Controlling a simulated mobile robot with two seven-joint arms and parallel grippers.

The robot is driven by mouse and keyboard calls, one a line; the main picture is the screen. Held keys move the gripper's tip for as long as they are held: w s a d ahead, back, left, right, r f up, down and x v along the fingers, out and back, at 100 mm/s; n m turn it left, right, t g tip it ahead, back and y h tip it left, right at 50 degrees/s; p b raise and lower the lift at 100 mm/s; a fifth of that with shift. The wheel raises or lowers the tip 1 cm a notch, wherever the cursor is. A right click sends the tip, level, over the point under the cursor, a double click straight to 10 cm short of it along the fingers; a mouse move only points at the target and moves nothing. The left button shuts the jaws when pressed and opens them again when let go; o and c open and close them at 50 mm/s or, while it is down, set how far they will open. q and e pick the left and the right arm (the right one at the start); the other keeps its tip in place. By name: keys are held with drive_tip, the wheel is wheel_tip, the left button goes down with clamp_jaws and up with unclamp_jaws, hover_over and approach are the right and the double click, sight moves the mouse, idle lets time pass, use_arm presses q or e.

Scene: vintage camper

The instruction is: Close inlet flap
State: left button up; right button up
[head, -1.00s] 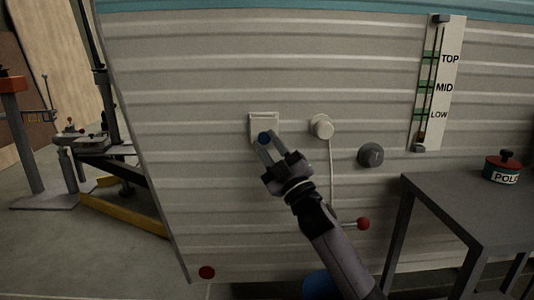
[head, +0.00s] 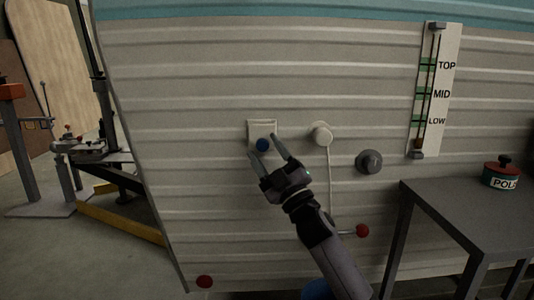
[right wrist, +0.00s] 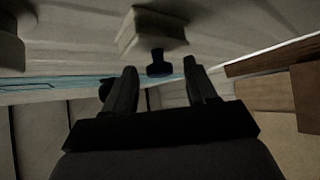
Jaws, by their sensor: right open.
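In the right wrist view the pale flap housing (right wrist: 152,30) stands out from the wall, and the dark knob (right wrist: 158,63) shows between the fingertips, apart from both. My left gripper is not in view.
Right of the flap are a round white fitting (head: 321,134) with a hanging cord and a grey knob (head: 369,161). A red ball (head: 362,230) is lower down.

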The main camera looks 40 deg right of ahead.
use_arm(q)
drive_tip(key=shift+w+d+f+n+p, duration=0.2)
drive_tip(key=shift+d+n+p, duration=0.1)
drive_tip(key=shift+p, duration=0.25)
use_arm(e)
drive_tip(key=v, duration=0.7)
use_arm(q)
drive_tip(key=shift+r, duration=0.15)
